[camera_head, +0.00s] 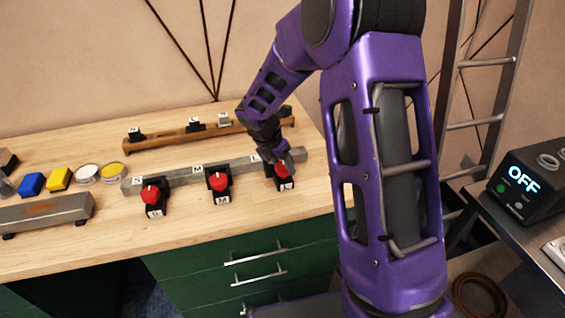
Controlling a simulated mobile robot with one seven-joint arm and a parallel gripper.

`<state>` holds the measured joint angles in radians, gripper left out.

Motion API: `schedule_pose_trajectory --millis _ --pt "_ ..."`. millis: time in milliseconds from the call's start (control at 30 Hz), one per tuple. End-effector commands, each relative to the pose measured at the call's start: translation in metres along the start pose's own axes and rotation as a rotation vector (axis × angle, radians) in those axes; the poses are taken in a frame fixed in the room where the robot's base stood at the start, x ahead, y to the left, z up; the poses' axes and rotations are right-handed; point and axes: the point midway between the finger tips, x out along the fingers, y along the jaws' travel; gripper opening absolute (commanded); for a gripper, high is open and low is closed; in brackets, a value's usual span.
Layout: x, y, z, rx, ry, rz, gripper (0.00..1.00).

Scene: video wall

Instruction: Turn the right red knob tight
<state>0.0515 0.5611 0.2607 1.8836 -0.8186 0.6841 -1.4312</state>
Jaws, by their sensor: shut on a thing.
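Three red knobs on black bases stand in a row on the wooden bench, in front of a grey bar. The right red knob (282,170) is partly covered by my gripper (284,164), which reaches down onto it from above and behind. The gripper is shut on this knob, though the finger contact is small and partly hidden. The middle red knob (219,182) and the left red knob (150,194) stand free to the left, with white letter labels on their bases.
The grey bar (180,177) runs behind the knobs, and a brown wooden rail (175,137) with small black blocks lies farther back. Blue and yellow blocks (58,179) and round tins lie at the left. A device reading OFF (524,186) stands at the far right.

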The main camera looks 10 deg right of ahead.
Motion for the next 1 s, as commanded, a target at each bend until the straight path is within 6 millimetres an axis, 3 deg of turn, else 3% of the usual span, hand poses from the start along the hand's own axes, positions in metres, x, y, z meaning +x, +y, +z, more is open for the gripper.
schedule_pose_trajectory --millis 1000 --pt "-0.0003 0.0058 0.0033 0.886 0.0 -0.367 0.03"
